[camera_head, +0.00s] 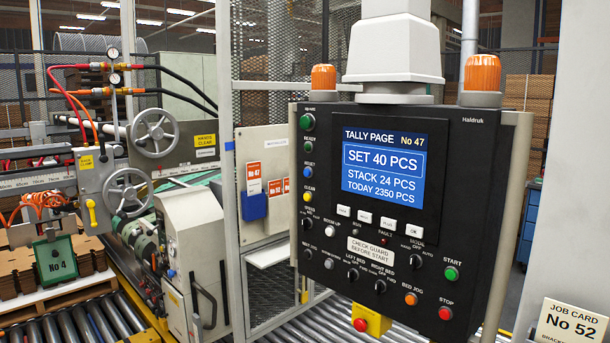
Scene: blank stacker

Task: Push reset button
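A dark control panel (376,253) with a blue screen (382,164) hangs at the centre right. Down its left edge runs a column of small buttons with small labels. The reset button (307,172) appears to be the blue one, with the label RESET just above it. A dark green button (308,146) sits above it, and a yellow button (307,197) sits below it, under a label that reads CLEAR. Neither of my grippers is in view, and nothing covers the button column.
A green START button (451,274) and a red STOP button (445,313) sit at the panel's lower right. A red button on a yellow box (371,320) hangs below. A mesh guard post (229,180) stands left of the panel. A job card (571,322) stands at the lower right.

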